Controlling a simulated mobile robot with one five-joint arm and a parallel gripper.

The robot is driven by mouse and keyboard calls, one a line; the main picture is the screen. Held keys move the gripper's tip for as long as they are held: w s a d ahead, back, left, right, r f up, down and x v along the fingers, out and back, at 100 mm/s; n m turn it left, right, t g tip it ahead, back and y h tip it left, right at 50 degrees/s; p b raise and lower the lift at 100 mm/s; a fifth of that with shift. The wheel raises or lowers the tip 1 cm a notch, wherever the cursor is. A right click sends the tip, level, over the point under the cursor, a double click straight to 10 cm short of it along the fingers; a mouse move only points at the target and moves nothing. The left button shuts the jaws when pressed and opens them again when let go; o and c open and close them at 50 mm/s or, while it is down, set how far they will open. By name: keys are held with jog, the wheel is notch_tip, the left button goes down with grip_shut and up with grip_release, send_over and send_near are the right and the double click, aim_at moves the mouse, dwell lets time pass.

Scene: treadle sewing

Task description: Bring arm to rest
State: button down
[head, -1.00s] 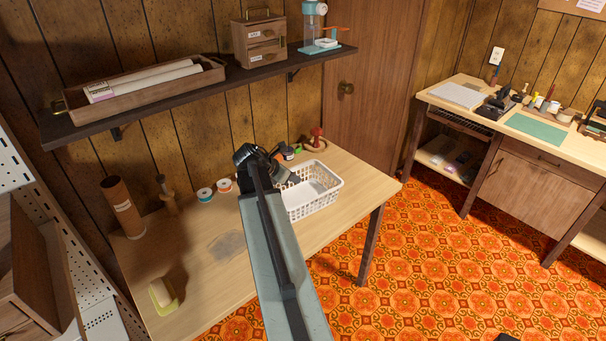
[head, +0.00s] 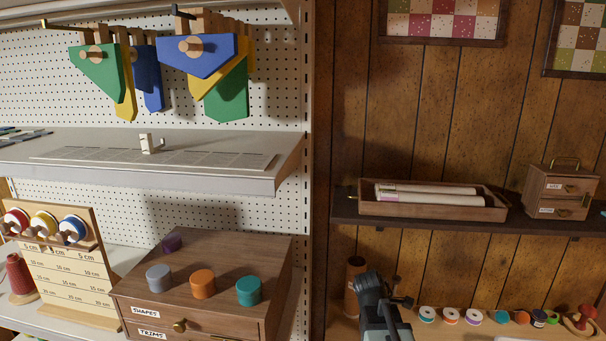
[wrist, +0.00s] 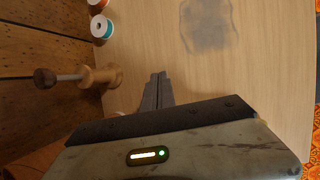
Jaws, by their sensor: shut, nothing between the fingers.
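My gripper (wrist: 158,90) shows in the wrist view with its two dark fingers together and nothing between them. It hangs over the pale wooden table (wrist: 260,85). A wooden turned holder (wrist: 95,77) lies to the left of the fingers in that view, apart from them. A grey patch (wrist: 207,22) on the table is ahead of the fingers. In the head view, part of my arm rises at the bottom, in front of the table; the fingertips cannot be made out there.
In the head view, a brown tube (head: 354,283) stands close to my arm. Thread spools (head: 450,316) line the wall. A shelf holds a tray (head: 435,208) and a small drawer box (head: 562,192). At left, a drawer cabinet (head: 268,270) carries coloured round pieces.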

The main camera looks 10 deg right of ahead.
jog(key=s+a+m+y, duration=0.1)
jog(key=s+a+m, duration=0.1)
jog(key=a+m, duration=0.2)
jog(key=s+a+f+m+g+y, duration=0.1)
jog(key=s+a+m+y, duration=0.1)
jog(key=a+m, duration=0.2)
jog(key=s+a+m+y, duration=0.2)
jog(key=a+m, duration=0.2)
jog(key=a, duration=0.4)
jog(key=shift+s+a+f+g, duration=0.2)
jog(key=shift+a+f+g, duration=0.1)
jog(key=shift+a, duration=0.1)
jog(key=shift+s+a+m, duration=0.15)
jog(key=shift+a+m, duration=0.1)
jog(key=shift+m, duration=0.85)
jog(key=shift+d+m, duration=0.1)
jog(key=shift+m, duration=0.6)
